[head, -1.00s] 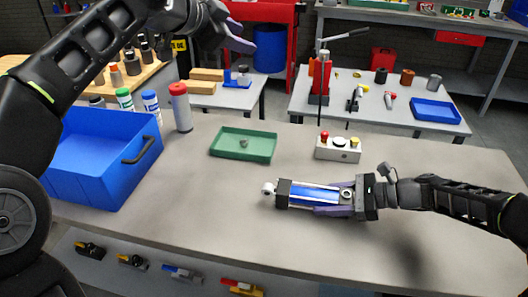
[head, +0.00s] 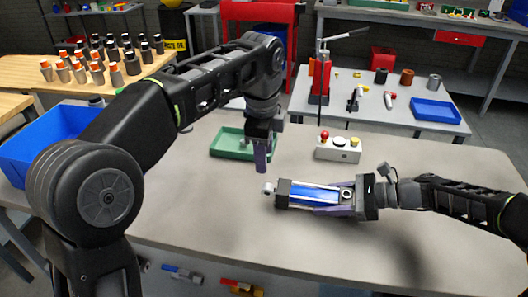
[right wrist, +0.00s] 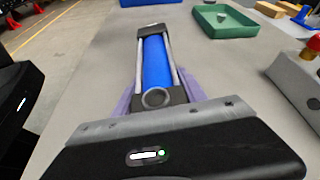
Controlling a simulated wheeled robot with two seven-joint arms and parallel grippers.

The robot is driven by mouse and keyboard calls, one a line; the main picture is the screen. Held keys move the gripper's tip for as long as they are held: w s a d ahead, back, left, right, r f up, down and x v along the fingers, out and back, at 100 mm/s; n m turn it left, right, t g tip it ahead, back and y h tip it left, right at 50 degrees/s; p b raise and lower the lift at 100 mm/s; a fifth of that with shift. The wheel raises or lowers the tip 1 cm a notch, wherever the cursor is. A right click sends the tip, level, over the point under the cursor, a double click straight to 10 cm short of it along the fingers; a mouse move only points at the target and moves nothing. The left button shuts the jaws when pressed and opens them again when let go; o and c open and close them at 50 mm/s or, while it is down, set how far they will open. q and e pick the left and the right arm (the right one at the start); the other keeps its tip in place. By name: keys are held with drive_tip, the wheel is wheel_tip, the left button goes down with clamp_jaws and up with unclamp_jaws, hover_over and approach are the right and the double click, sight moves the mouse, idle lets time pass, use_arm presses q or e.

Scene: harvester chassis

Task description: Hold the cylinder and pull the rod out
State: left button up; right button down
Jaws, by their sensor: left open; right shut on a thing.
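The cylinder (head: 315,194) lies on the grey table, a blue barrel with dark end caps and silver tie rods. It also shows in the right wrist view (right wrist: 156,62). The rod's silver eye end (head: 269,188) sticks out a little at the cylinder's left end. My right gripper (head: 330,208) is shut on the cylinder from the right, its purple fingers along the sides. My left gripper (head: 261,157) hangs open and empty above the table, just above and left of the rod eye, pointing down. It does not touch the rod.
A green tray (head: 228,153) with a small part stands behind my left gripper. A white button box (head: 338,150) is behind the cylinder. A blue bin (head: 40,140) is at the left, partly hidden by my left arm. The table front is clear.

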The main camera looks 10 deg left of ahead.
sight(266, 185)
use_arm(q)
drive_tip(key=shift+f, duration=0.15)
drive_tip(key=f, duration=0.4)
drive_tip(key=w+f, duration=0.1)
drive_tip(key=f, duration=0.6)
drive_tip(key=shift+w+f, duration=0.3)
drive_tip(key=shift+c, duration=0.3)
clamp_jaws()
